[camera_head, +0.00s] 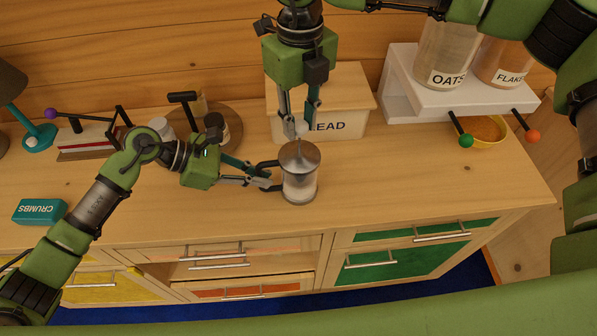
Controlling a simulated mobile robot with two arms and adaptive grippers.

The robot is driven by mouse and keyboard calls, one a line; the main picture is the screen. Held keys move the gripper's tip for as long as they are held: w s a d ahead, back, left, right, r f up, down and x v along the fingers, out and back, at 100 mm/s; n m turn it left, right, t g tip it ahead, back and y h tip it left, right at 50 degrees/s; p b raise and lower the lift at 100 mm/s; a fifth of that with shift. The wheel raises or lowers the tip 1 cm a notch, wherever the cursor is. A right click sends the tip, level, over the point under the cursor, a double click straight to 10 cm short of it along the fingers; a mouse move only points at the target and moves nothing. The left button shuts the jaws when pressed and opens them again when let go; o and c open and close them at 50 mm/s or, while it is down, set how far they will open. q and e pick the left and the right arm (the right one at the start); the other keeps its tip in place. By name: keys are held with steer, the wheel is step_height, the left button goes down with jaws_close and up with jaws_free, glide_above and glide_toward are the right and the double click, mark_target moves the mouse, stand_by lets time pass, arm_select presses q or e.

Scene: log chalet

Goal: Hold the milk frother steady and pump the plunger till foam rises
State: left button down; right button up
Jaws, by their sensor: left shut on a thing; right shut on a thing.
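The milk frother (300,185) stands upright on the wooden counter. It is a clear glass jar with a silver lid and a pale filling in its lower part. My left gripper (280,178) comes from the left and is shut around the side of the jar. My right gripper (302,130) points down from above and is shut on the plunger knob (301,128) over the lid. I cannot tell whether there is foam inside.
A cream bread box (358,92) stands close behind the frother. A white shelf (400,88) with oats and flakes jars is at the back right, near a yellow bowl (497,141). A teal crumbs box (40,211) lies at the left. The counter right of the frother is clear.

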mark_target(300, 150)
steer(key=shift+f, duration=2.15)
steer(key=shift+r, duration=2.85)
steer(key=shift+f, duration=0.2)
